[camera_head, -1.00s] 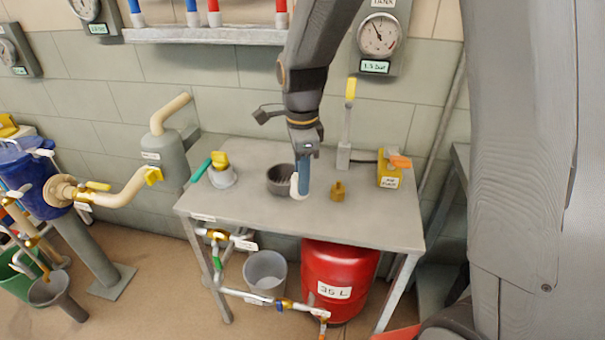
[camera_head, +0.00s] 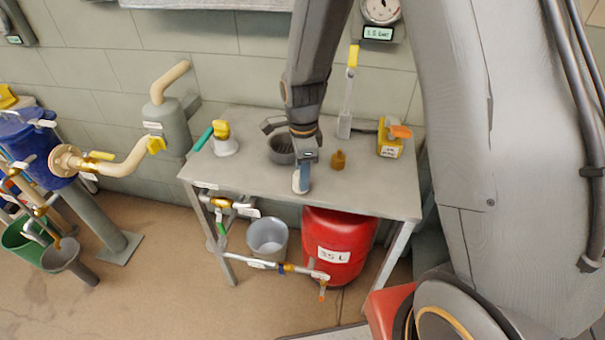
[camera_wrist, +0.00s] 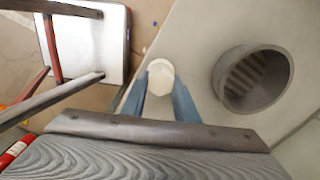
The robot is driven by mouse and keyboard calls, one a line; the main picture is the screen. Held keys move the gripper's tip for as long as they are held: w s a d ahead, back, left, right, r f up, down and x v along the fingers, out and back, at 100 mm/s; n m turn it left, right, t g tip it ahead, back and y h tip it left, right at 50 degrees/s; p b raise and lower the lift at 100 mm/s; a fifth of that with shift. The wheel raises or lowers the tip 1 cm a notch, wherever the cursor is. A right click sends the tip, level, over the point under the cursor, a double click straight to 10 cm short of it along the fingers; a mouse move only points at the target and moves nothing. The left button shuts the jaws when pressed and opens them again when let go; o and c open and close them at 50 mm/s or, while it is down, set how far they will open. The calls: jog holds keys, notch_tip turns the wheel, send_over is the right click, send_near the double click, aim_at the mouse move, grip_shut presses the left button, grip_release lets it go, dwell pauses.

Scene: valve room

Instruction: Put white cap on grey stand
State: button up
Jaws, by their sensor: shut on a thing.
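The white cap (camera_head: 298,186) is held between my blue fingers near the table's front edge. In the wrist view the cap (camera_wrist: 161,74) shows as a pale, angular piece between the fingertips. My gripper (camera_head: 303,178) is shut on it and points down; its gap to the tabletop is hard to judge. A dark grey round holder (camera_head: 281,149), open at the top with slots inside, stands behind and left of the cap; it looks like the grey stand. In the wrist view this holder (camera_wrist: 253,80) lies to the right of my fingers, apart from the cap.
On the table (camera_head: 245,180) a pale cone with a yellow handle (camera_head: 225,142) stands left. Pipes, a bucket (camera_head: 267,238) and a red tank (camera_head: 335,240) are below.

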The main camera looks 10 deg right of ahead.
jog(key=shift+f, duration=0.2)
jog(key=o, duration=1)
jog(key=shift+r, duration=0.1)
notch_tip(320, 180, up, 11)
jog(key=b, duration=0.2)
jog(key=s+d+n, duration=0.3)
jog(key=s+n, duration=0.1)
jog(key=n, duration=0.2)
jog(key=s+d+f+n, duration=0.1)
jog(key=s+d+n, duration=0.2)
jog(key=s+n, duration=0.2)
jog(key=s+d+n, duration=0.3)
jog(key=s+n, duration=0.2)
jog(key=n, duration=0.2)
jog(key=shift+d+f+t, duration=0.1)
jog(key=shift+f+t, duration=0.15)
jog(key=shift+t, duration=0.15)
